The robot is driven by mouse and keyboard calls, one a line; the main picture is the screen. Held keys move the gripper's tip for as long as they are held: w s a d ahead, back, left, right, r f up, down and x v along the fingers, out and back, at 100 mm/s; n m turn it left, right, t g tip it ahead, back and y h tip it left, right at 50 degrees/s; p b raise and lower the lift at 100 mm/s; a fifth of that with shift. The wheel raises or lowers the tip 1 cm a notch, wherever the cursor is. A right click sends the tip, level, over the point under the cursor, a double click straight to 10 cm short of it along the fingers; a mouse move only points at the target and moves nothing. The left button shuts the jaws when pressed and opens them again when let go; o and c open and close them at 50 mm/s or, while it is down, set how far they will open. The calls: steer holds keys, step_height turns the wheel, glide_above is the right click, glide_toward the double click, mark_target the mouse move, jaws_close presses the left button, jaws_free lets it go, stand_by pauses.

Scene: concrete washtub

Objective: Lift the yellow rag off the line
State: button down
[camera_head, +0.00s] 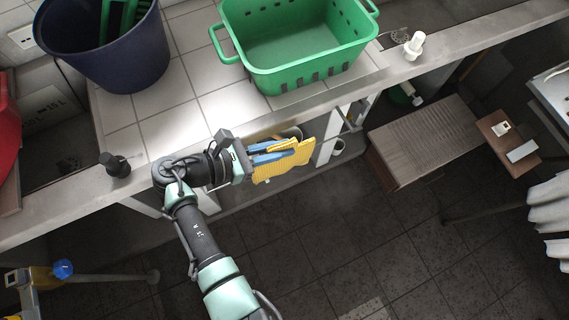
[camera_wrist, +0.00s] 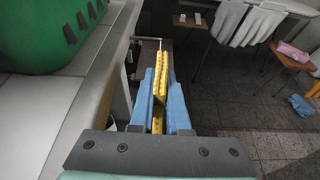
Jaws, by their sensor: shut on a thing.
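The yellow rag (camera_head: 285,163) hangs from my gripper (camera_head: 270,152), beside the front edge of the tiled counter. In the wrist view the rag (camera_wrist: 161,75) stands edge-on as a thin yellow strip between the two blue fingers of my gripper (camera_wrist: 161,95), which are shut on it. A thin light rod or line end (camera_wrist: 160,44) shows just beyond the rag in the wrist view. I cannot tell whether the rag touches it. No other stretch of the line is clear in the head view.
A green basket (camera_head: 297,81) and a dark blue bucket (camera_head: 140,62) stand on the tiled counter (camera_head: 190,117). A white bottle (camera_head: 414,46) is on the ledge. A wooden bench (camera_head: 425,137) stands on the right. White cloths (camera_wrist: 248,25) hang beyond. The dark floor in front is mostly clear.

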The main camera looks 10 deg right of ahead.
steer(key=shift+r+p, duration=1.3)
steer(key=shift+p, duration=0.3)
stand_by(0.3)
step_height(320, 180, up, 4)
steer(key=p, duration=0.5)
steer(key=shift+r, duration=0.25)
steer(key=shift+w+f, duration=0.1)
steer(key=w+a+b, duration=0.2)
steer(key=w+b, duration=0.2)
steer(key=w, duration=0.2)
steer(key=shift+w, duration=0.3)
stand_by(0.3)
